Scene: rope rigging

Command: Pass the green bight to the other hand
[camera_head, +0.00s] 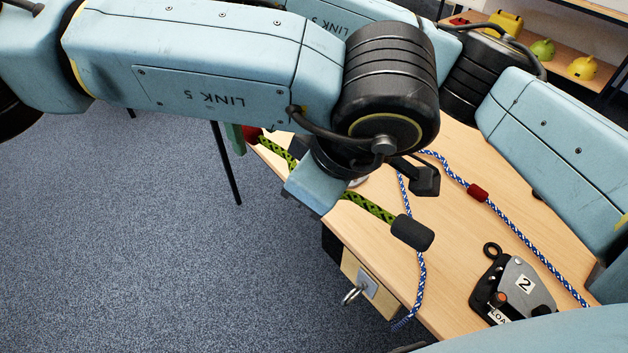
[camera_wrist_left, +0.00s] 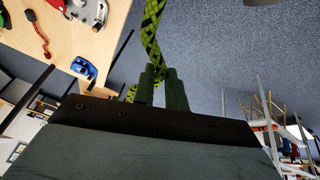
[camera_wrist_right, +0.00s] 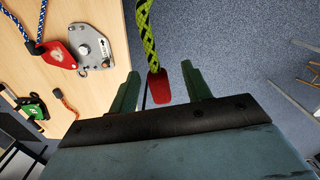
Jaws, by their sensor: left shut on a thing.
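The green and black rope (camera_head: 368,207) crosses the table edge in the head view, with a red end (camera_head: 250,133) and a dark sleeve (camera_head: 412,232) at its other visible end. In the left wrist view my left gripper (camera_wrist_left: 163,70) is shut on the green rope (camera_wrist_left: 153,35). In the head view its fingers are hidden by my arm. My right gripper (camera_wrist_right: 158,69) is open in the right wrist view. The rope's red end (camera_wrist_right: 159,86) lies between its fingers, apart from both. In the head view a green fingertip (camera_head: 235,137) shows beside the red end.
A blue-and-white rope (camera_head: 530,244) with a red sleeve (camera_head: 478,192) runs over the wooden table (camera_head: 455,250). A padlock (camera_head: 353,293) hangs from the drawer. Open carpet (camera_head: 140,230) lies left.

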